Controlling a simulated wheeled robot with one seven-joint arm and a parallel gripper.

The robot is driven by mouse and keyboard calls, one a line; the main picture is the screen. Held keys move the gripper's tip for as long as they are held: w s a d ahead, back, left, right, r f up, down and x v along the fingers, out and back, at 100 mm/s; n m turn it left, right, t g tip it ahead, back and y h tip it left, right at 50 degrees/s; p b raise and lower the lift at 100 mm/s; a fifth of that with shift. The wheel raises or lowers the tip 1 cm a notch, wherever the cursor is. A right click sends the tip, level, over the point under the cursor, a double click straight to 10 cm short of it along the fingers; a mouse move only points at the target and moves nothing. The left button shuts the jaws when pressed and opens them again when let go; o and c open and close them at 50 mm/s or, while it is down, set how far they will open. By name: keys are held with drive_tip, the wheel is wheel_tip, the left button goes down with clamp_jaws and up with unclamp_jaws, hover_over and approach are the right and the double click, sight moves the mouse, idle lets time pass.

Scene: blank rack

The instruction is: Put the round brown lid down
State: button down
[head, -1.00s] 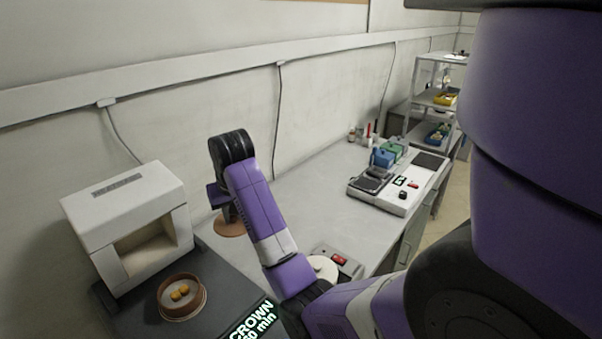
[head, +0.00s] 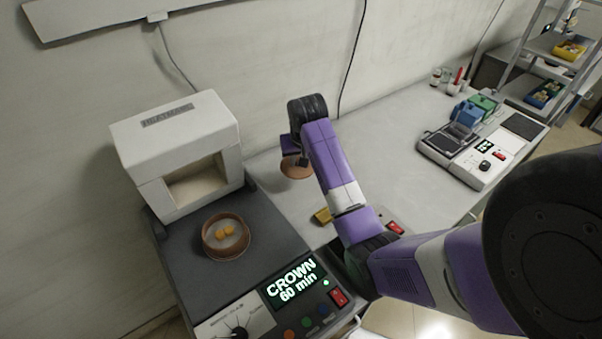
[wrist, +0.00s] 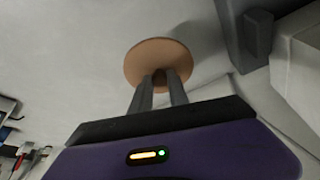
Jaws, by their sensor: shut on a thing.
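The round brown lid (head: 294,171) is a flat disc over the pale worktop, just right of the white furnace. In the wrist view the lid (wrist: 150,60) lies face-on beyond my fingertips. My gripper (wrist: 160,78) has its two fingers close together on the middle of the lid, where the grasped part is mostly hidden. In the head view my gripper (head: 300,158) points down at the lid. A shadow falls beside the lid; I cannot tell whether it touches the worktop.
The white furnace (head: 185,135) has an open front. A round brown dish (head: 226,240) with small orange pieces stands before it on the dark unit with a lit display (head: 290,282). A brass-coloured block (head: 322,216) lies nearby.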

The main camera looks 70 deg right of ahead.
wheel_tip(320, 180, down, 8)
drive_tip(key=shift+f, duration=0.1)
idle(0.4)
drive_tip(key=c, duration=1.3)
unclamp_jaws()
drive_tip(key=v, duration=1.2)
drive_tip(key=shift+d, duration=0.1)
